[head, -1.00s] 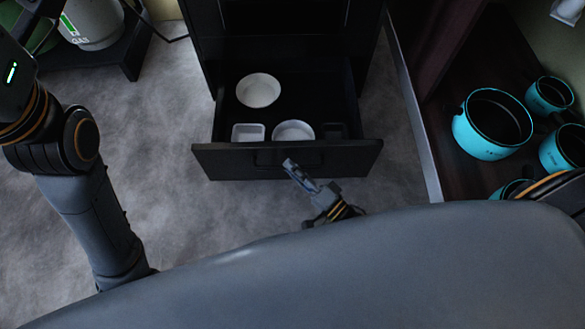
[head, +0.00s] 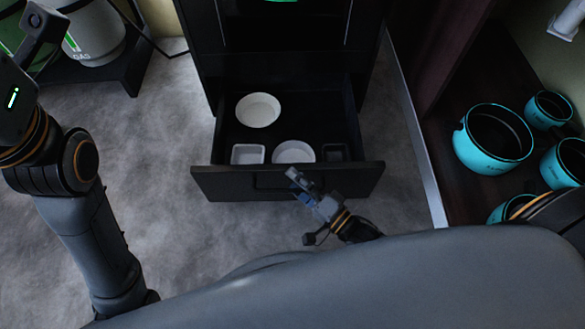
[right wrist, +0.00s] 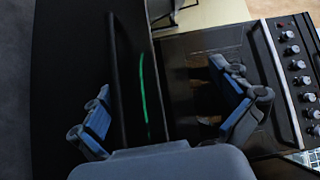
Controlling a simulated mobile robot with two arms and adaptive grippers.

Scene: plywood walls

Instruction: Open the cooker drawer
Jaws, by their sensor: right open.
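The black cooker (head: 290,62) stands at the top middle of the head view. Its bottom drawer (head: 225,185) is pulled out, with a dark handle on its front face. A round white bowl (head: 258,110), a small white square dish (head: 248,154) and another round white dish (head: 293,152) lie inside. My right gripper (head: 297,184) is at the drawer front, right of its middle. In the right wrist view it (right wrist: 165,110) is open, its blue-padded fingers apart with nothing clearly held. Whether it touches the handle cannot be told. My left arm shows at the left; its gripper is not visible.
Turquoise pots (head: 492,140) stand in a dark cabinet space at the right, behind a pale edge. A grey gas cylinder (head: 95,35) stands on a dark platform at the upper left. Grey floor left of the drawer is clear.

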